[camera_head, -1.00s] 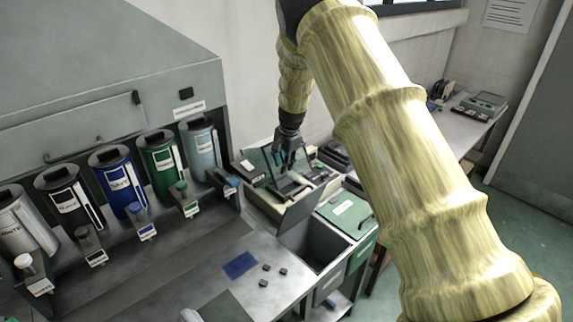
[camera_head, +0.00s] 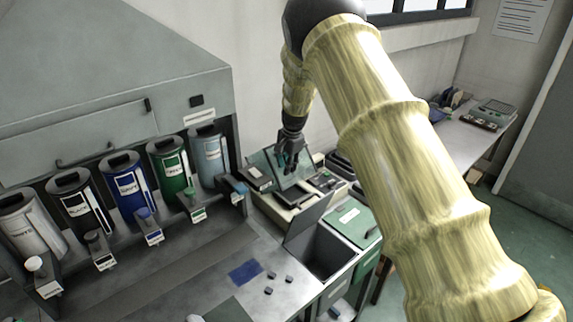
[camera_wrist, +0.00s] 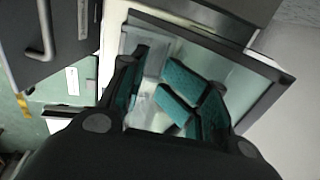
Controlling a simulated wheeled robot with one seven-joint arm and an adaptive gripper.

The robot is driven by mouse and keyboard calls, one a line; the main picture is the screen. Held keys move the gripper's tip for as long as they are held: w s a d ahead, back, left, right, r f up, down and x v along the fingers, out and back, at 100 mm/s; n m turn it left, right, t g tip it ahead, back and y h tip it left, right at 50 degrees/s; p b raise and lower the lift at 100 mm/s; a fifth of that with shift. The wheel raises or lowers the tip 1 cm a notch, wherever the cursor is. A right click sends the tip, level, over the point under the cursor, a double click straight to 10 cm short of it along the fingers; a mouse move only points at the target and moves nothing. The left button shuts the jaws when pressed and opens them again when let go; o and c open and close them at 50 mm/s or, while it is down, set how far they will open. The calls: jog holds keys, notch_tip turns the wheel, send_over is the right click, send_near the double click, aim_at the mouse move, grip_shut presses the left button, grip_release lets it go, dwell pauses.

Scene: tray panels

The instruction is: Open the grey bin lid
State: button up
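The grey bin (camera_head: 338,287) stands at the bench's right end, with its dark inside showing from above. Its grey lid (camera_head: 309,214) is raised and leans up at the back left side of the opening. My gripper (camera_head: 290,165) is above the equipment behind the raised lid, apart from the lid. In the wrist view my gripper (camera_wrist: 172,100) shows two dark fingers with teal pads, spread apart with nothing held between them. A dark grey panel with a bar handle (camera_wrist: 42,35) shows at the upper left there; I cannot tell for certain that it is the lid.
A green-lidded bin (camera_head: 350,220) stands shut to the right of the grey bin. A tilted clear panel (camera_wrist: 225,70) lies close beyond my fingers. Several canisters (camera_head: 128,185) line the bench at left. A blue patch (camera_head: 245,272) and small dark blocks lie on the bench.

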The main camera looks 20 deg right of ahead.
jog(key=shift+r, duration=0.4)
notch_tip(320, 180, up, 7)
jog(key=s, duration=0.1)
jog(key=shift+s+d, duration=0.25)
jog(key=shift+d, duration=0.1)
dwell(0.3)
